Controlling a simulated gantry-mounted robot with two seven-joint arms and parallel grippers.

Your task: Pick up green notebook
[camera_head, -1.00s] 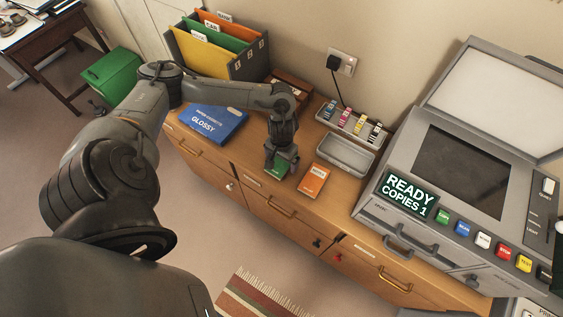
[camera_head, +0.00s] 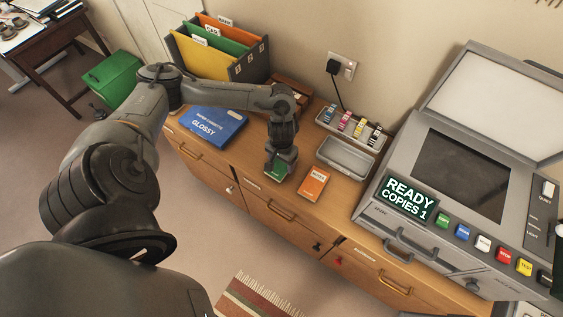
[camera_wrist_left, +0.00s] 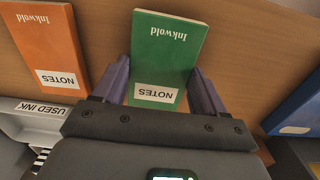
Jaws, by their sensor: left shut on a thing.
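The green notebook (camera_wrist_left: 165,55) shows in the left wrist view, with "Inkwold" on its cover and a white NOTES label. In the head view most of the green notebook (camera_head: 275,172) is hidden under my left gripper (camera_head: 277,168). In the left wrist view the fingers of my left gripper (camera_wrist_left: 160,85) lie along the two long sides of the notebook, shut on it. The notebook is at or very near the wooden top; I cannot tell whether it is lifted. My right gripper is not in view.
An orange notebook (camera_head: 313,184) lies just right of the green one. A blue GLOSSY box (camera_head: 212,126) lies to the left. A grey tray (camera_head: 346,157) and ink cartridges (camera_head: 350,124) are behind, a copier (camera_head: 455,170) at right. The cabinet's front edge is close.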

